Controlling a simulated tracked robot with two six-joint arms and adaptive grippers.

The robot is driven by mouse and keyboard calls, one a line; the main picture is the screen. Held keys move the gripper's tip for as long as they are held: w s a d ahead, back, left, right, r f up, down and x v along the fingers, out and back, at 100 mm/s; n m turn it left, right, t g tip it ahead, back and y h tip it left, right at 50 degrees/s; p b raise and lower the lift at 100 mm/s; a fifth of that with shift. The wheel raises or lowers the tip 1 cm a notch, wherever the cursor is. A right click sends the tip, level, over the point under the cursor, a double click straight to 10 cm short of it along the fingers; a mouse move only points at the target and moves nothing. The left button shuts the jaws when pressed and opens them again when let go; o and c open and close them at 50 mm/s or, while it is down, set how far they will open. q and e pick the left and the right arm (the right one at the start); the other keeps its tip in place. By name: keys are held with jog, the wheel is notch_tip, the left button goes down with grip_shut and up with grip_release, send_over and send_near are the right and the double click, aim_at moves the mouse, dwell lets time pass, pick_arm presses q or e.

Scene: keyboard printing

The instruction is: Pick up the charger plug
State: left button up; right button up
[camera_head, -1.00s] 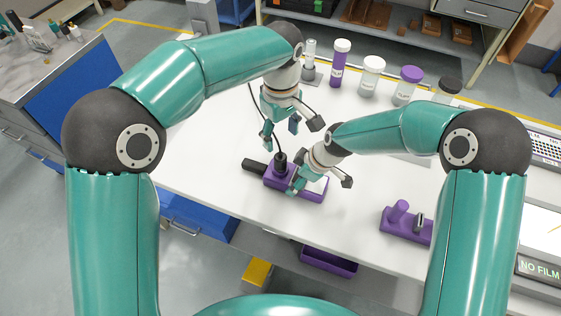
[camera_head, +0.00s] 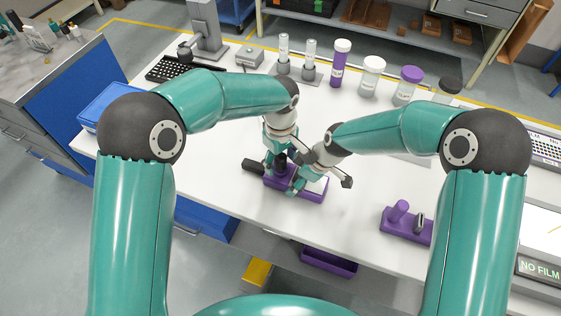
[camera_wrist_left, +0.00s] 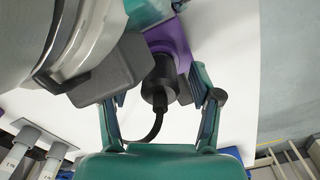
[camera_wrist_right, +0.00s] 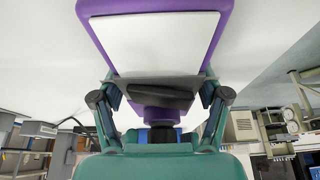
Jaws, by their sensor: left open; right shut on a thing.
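The charger plug (camera_wrist_left: 160,88) is a black cylinder with a black cable, standing out of a purple device (camera_head: 312,193). In the head view the plug (camera_head: 281,160) is partly hidden by my grippers. My left gripper (camera_head: 279,162) is open. In the left wrist view my left gripper's fingers (camera_wrist_left: 161,105) stand on both sides of the plug, with gaps visible. My right gripper (camera_head: 299,181) is shut on the purple device. In the right wrist view the device (camera_wrist_right: 232,12) shows a white panel, and its narrow part lies between my right gripper's fingers (camera_wrist_right: 160,92).
A purple holder (camera_head: 405,224) stands to the right on the white table. Several bottles, including a tall purple one (camera_head: 340,66), line the back. A black keyboard (camera_head: 168,68) lies at the back left. My right wrist is very close to my left gripper.

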aim_at(281, 156)
pick_arm(q)
grip_shut()
jog(key=shift+r, duration=0.1)
notch_tip(281, 156, up, 10)
dwell(0.7)
pick_arm(e)
jog(key=o, duration=1.4)
jog(key=shift+c, duration=0.2)
